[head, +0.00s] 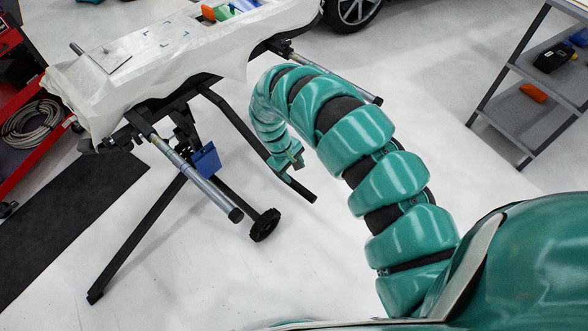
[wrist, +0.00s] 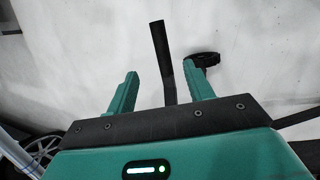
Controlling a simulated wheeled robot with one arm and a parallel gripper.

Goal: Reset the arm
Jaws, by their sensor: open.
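My arm (head: 355,130) is teal with black joints and arches from the lower right toward the work stand. Its end bends down, and my gripper (head: 294,160) hangs beside the stand's legs, above the pale floor. In the wrist view my gripper (wrist: 158,88) shows two teal fingers spread apart with nothing held between them. A black bar of the stand (wrist: 162,60) shows beyond the gap between the fingers. I cannot tell how far the fingers are from that bar.
A white-covered work stand (head: 120,85) with black legs and grey tubes stands at the left. Items lie on its top (head: 225,10). A grey shelf cart (head: 540,105) is at the right and a red cart (head: 30,120) at the far left. Floor between arm and shelf cart is clear.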

